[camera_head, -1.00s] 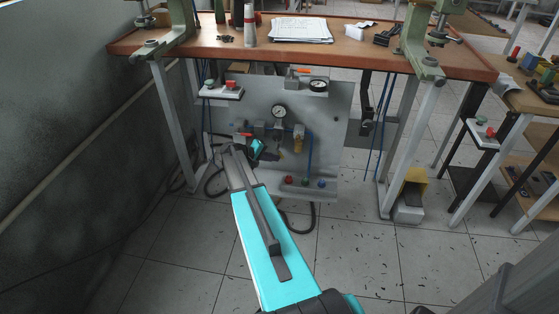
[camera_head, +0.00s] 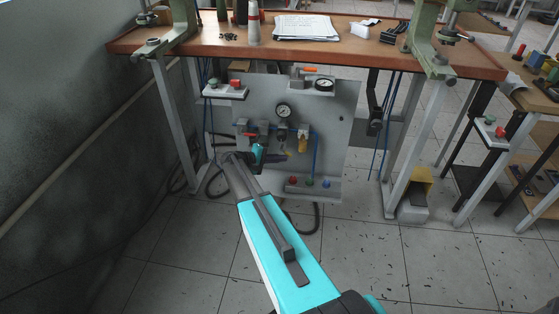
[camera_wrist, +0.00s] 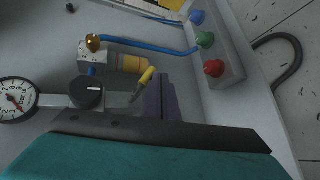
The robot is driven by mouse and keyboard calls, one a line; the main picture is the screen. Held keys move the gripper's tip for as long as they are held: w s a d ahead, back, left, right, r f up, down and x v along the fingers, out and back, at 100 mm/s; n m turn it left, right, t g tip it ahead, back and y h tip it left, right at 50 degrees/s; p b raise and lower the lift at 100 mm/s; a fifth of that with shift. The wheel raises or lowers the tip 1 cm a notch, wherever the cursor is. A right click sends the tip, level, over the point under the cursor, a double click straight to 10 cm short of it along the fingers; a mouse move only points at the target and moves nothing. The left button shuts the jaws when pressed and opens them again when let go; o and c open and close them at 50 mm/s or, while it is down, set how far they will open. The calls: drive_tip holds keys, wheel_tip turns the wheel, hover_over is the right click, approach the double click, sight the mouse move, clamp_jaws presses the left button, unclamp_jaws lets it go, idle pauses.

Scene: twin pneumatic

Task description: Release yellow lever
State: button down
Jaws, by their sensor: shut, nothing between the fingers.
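The yellow lever (camera_wrist: 146,76) shows in the wrist view as a small yellow-tipped handle, slanting up to the right, on the grey pneumatic panel. In the head view a small yellow spot, probably its tip (camera_head: 289,154), shows low on the panel, just right of my gripper (camera_head: 278,158). In the wrist view my gripper (camera_wrist: 160,88) is shut and empty, its greyish-purple fingers beside the lever on the right. I cannot tell whether they touch it. The lever's lower end is partly hard to make out in shadow.
A pressure gauge (camera_wrist: 17,100), a black knob (camera_wrist: 87,91), a yellowish filter bowl (camera_wrist: 131,63) and a blue hose (camera_wrist: 150,47) surround the lever. A block with red, green and blue buttons (camera_wrist: 216,60) stands at the right. The panel hangs under a wooden bench (camera_head: 330,58).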

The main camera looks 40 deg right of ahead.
drive_tip(key=shift+w+a+r, duration=0.2)
drive_tip(key=shift+r, duration=0.7)
drive_tip(key=w+a+f, duration=0.1)
drive_tip(key=a, duration=1.1)
drive_tip(key=shift+w+a+f, duration=0.15)
drive_tip(key=shift+w+a, duration=0.05)
drive_tip(key=shift+w, duration=0.15)
